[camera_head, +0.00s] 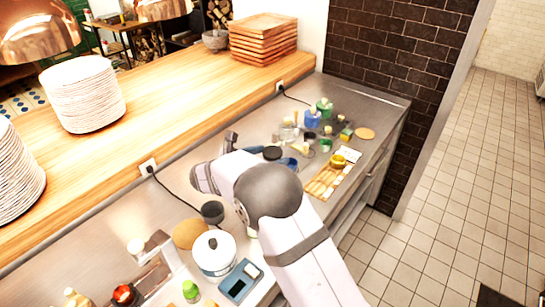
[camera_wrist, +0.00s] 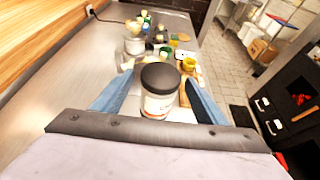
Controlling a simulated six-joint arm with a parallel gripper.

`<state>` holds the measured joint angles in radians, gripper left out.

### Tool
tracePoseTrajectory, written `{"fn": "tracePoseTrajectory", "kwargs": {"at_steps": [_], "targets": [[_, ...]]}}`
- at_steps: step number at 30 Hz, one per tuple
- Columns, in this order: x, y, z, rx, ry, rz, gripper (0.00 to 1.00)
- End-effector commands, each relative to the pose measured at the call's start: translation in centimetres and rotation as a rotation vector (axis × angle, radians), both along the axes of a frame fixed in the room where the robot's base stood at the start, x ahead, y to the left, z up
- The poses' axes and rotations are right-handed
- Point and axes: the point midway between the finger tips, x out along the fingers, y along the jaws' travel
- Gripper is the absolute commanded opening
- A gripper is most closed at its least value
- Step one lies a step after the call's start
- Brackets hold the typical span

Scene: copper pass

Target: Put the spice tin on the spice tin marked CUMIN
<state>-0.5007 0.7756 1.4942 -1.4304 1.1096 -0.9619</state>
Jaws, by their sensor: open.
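A spice tin with a black lid and a pale label (camera_wrist: 158,103) stands upright between the two blue fingers of my gripper (camera_wrist: 157,90). The fingers are open, one on each side of it; I cannot tell whether they touch it. Its label is too small to read. In the head view its black lid (camera_head: 272,153) shows by my gripper, and my arm hides its lower part. A pale container (camera_wrist: 134,45) stands beyond it in the wrist view. I cannot make out the word CUMIN on any tin.
Several small bottles and jars, one with a green top (camera_head: 324,104), stand at the counter's far end. A wooden board (camera_head: 322,185) lies right of my gripper. A white pot (camera_head: 214,250) and a blue scale (camera_head: 240,281) are nearer. A raised wooden shelf (camera_head: 190,88) runs along the left.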

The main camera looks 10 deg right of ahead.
Motion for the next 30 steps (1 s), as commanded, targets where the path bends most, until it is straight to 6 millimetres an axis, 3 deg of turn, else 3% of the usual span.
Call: {"fn": "tracePoseTrajectory", "kwargs": {"at_steps": [15,24,30], "targets": [[-5.5,5.6,3.1,0.001,-0.001,0.002,0.66],[-6.4,6.4,3.7,-0.001,0.001,0.000,0.66],[-6.7,5.7,3.4,0.022,0.005,-0.021,0.66]]}}
